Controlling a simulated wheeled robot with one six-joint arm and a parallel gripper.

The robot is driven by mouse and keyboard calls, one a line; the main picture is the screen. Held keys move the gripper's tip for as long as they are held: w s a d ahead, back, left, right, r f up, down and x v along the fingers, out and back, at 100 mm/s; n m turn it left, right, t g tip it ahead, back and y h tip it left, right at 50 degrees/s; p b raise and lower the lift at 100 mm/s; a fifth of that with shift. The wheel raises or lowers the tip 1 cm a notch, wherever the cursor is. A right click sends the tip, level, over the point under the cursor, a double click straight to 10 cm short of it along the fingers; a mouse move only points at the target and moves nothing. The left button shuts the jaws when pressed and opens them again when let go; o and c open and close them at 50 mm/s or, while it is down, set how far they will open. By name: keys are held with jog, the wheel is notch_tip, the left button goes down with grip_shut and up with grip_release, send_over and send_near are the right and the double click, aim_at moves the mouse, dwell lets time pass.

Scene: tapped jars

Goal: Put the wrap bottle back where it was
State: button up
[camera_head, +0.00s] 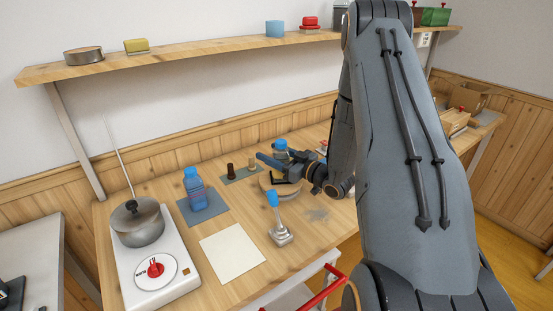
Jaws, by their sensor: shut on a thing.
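A blue-capped bottle (281,146) is at my gripper (275,169), above a round wooden piece on the table. My gripper is shut on this bottle, and the fingers and wrist hide its lower part. I cannot tell whether its base touches anything. A second blue bottle (195,190) with a blue cap and a reddish mark on its side stands upright on a blue-grey mat (212,213), left of my gripper and apart from it. Which of the two is the wrap bottle is not clear from this view.
A pot (137,223) stands on a white hotplate (155,288) at the left. A cream sheet (232,250) lies at the front, beside a blue-topped metal tool (279,223). Small brown (230,171) and tan (252,163) pieces stand on another mat. A wooden shelf (190,52) runs above.

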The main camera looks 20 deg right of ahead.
jog(key=shift+r, duration=0.15)
notch_tip(320, 180, up, 10)
jog(key=b, duration=0.2)
